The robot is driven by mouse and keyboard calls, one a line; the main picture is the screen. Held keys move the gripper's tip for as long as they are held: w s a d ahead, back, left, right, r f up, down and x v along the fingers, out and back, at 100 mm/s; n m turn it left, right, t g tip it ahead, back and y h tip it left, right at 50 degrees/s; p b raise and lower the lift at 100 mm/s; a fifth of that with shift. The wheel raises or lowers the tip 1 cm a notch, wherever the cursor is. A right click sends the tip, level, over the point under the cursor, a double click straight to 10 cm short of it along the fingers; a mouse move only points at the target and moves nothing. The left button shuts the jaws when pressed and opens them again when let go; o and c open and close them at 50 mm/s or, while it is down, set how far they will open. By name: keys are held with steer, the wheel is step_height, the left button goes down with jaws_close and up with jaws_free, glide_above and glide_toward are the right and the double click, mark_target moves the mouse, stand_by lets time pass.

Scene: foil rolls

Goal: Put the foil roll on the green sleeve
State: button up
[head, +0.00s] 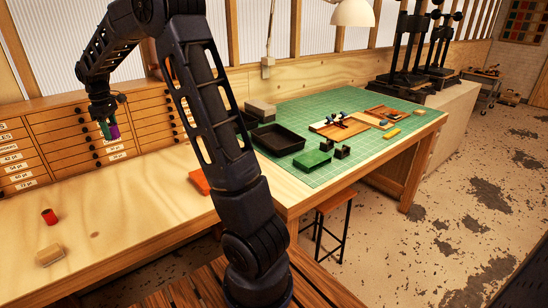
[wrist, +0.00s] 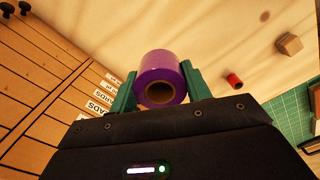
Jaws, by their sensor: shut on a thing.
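My gripper (head: 108,131) is over the left part of the wooden bench, in front of the drawer cabinet. Its green fingers are shut on a purple foil roll (wrist: 158,70); the roll's open cardboard core faces the wrist camera. The held roll also shows in the head view (head: 115,131), clear of the bench top. I cannot clearly make out a green sleeve. A flat green block-like item (head: 312,160) lies on the green mat near its front edge, well to the right of my gripper, and may or may not be it.
An orange item (head: 199,181) is partly behind my arm. The left bench is mostly clear.

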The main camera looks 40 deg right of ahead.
steer(key=s+d+r+m, duration=0.1)
steer(key=s+d+m, duration=0.25)
steer(key=d, duration=1.75)
steer(key=s+d+r+m, duration=0.1)
steer(key=s+d+m, duration=0.25)
steer(key=d, duration=1.75)
steer(key=m, duration=0.8)
glide_above(313, 158)
step_height(313, 158, down, 19)
steer(key=shift+w+f, duration=0.1)
steer(key=o, duration=1)
steer(key=shift+o, duration=0.2)
